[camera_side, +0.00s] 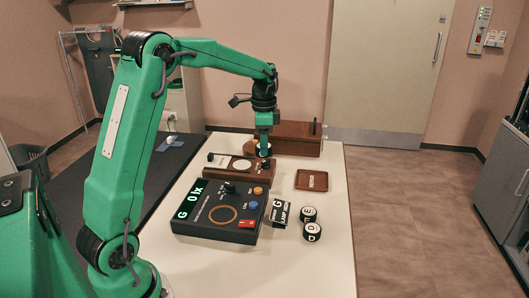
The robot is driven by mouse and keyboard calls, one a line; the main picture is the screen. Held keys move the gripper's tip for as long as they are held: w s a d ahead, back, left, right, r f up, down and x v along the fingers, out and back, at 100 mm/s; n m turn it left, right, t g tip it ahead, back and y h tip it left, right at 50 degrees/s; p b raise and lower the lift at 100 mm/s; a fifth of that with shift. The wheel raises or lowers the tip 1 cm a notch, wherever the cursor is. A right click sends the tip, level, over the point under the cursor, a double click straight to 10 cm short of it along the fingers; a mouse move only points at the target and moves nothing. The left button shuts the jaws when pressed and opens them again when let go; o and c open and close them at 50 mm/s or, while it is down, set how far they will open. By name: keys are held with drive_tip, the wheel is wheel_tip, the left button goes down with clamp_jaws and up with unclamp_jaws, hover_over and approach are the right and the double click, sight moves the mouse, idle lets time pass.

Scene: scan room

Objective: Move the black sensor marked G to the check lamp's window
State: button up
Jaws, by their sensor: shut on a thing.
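My gripper (264,143) points down over the right end of the wooden check lamp (226,171). It is shut on a small dark sensor (265,152), mostly hidden by the fingers; I cannot read its mark. The lamp has a pale top panel with a round window (241,165) and a dark knob at its left end. The held sensor is to the right of that window; I cannot tell whether it touches the lamp. Two other black sensors, marked E (308,213) and D (312,231), stand on the white table at the right.
A dark meter (218,210) showing "G 0 lx" lies in front of the lamp. A black card (280,213) reading G and LAMP HEAD stands beside it. A brown REPAIR tray (311,180) is at the right, a wooden box (298,137) behind. The table's front right is clear.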

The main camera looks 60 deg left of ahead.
drive_tip(key=shift+w+a+f, duration=0.15)
drive_tip(key=shift+w+a, duration=0.2)
drive_tip(key=shift+a, duration=0.3)
drive_tip(key=shift+w+a+f, duration=0.1)
drive_tip(key=shift+w+a, duration=0.25)
drive_tip(key=shift+a, duration=0.3)
drive_tip(key=shift+w+a+f, duration=0.15)
drive_tip(key=shift+w+a, duration=0.2)
drive_tip(key=shift+a, duration=0.3)
hover_over(242, 164)
wheel_tip(242, 164, down, 7)
drive_tip(key=shift+d, duration=0.1)
drive_tip(key=shift+f, duration=2)
drive_tip(key=shift+f, duration=0.2)
drive_tip(key=o, duration=1.1)
drive_tip(key=shift+r, duration=0.15)
